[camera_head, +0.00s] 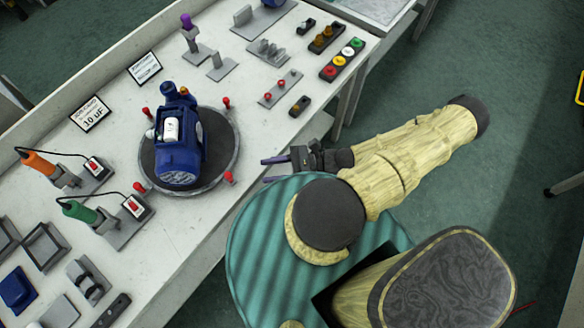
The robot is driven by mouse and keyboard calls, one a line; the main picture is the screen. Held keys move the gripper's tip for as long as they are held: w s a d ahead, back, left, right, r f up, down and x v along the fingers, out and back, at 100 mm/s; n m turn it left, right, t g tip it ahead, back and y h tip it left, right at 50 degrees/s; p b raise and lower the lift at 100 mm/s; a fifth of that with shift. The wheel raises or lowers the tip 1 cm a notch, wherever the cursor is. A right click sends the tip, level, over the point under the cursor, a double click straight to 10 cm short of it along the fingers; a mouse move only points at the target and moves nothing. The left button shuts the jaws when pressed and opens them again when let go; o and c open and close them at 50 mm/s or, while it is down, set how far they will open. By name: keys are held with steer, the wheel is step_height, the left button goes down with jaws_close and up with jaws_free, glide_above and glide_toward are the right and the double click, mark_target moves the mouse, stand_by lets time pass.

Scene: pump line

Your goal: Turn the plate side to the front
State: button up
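A blue pump (178,145) stands on a round dark turntable (222,150) with a grey rim, set on the white workbench. A pale cylinder with a small dark mark sits on the pump's upper side. I cannot make out which side bears a plate. Several red knobs stand around the turntable's edge, one of them at the right (229,178). My gripper (265,170) is right of the turntable, near the bench's front edge, apart from the pump and knobs. Its two purple fingers point left, with a gap between them and nothing held.
Orange (40,163) and green (80,212) handled tools in stands are left of the turntable. Two label signs stand behind. A strip of coloured buttons (342,60) and small racks lie at the upper right. Bare bench shows right of the turntable.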

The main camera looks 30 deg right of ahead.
steer(key=b+v, duration=0.1)
steer(key=v, duration=0.4)
steer(key=shift+s+d, duration=0.1)
steer(key=shift+d, duration=0.2)
